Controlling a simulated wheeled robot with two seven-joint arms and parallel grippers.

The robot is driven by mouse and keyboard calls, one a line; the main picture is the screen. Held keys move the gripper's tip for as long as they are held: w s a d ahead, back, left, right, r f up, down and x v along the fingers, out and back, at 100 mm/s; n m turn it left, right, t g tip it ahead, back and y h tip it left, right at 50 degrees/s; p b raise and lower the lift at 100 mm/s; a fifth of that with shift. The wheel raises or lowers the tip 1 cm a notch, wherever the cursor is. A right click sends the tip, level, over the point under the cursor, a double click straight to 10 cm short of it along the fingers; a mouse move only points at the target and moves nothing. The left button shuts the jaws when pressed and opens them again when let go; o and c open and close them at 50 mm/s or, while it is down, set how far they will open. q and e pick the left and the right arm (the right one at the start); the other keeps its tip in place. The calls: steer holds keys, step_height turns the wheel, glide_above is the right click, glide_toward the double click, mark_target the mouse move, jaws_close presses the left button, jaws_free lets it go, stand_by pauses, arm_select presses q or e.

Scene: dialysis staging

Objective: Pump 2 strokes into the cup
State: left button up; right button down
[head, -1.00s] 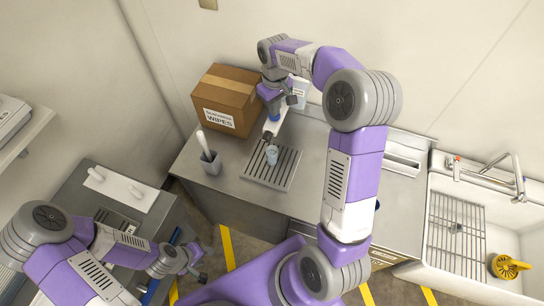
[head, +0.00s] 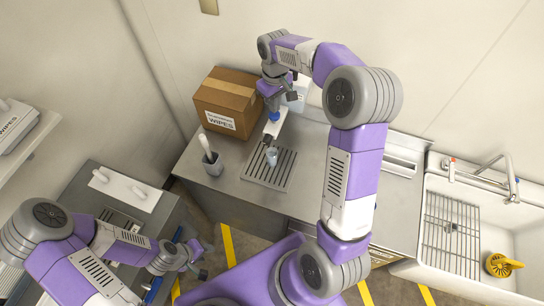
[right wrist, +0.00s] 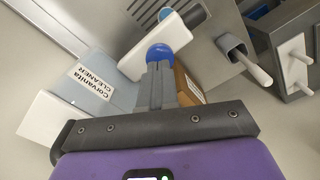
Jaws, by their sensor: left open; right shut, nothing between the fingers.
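A pale blue cup (head: 271,156) stands on the slotted drip tray (head: 256,178), below the dark spout tip of a white dispenser. The dispenser's pale body (right wrist: 95,82) reads "Corvanita CLEANER" in the right wrist view. Its blue pump knob (right wrist: 158,52) also shows in the head view (head: 275,116). My right gripper (right wrist: 159,68) is shut and empty, with its fingertips right at the knob; I cannot tell whether they touch it. My left gripper (head: 201,262) is open and empty at the lower left, far from the cup.
A cardboard wipes box (head: 228,100) stands behind left of the tray. A grey holder (head: 212,164) with a white-handled tool is left of the tray. A sink with a rack (head: 450,232) and a yellow object (head: 502,265) lie right. A side cart (head: 75,205) stands left.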

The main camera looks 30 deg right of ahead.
stand_by(0.4)
step_height(320, 180, up, 6)
steer(key=p, duration=0.5)
stand_by(0.4)
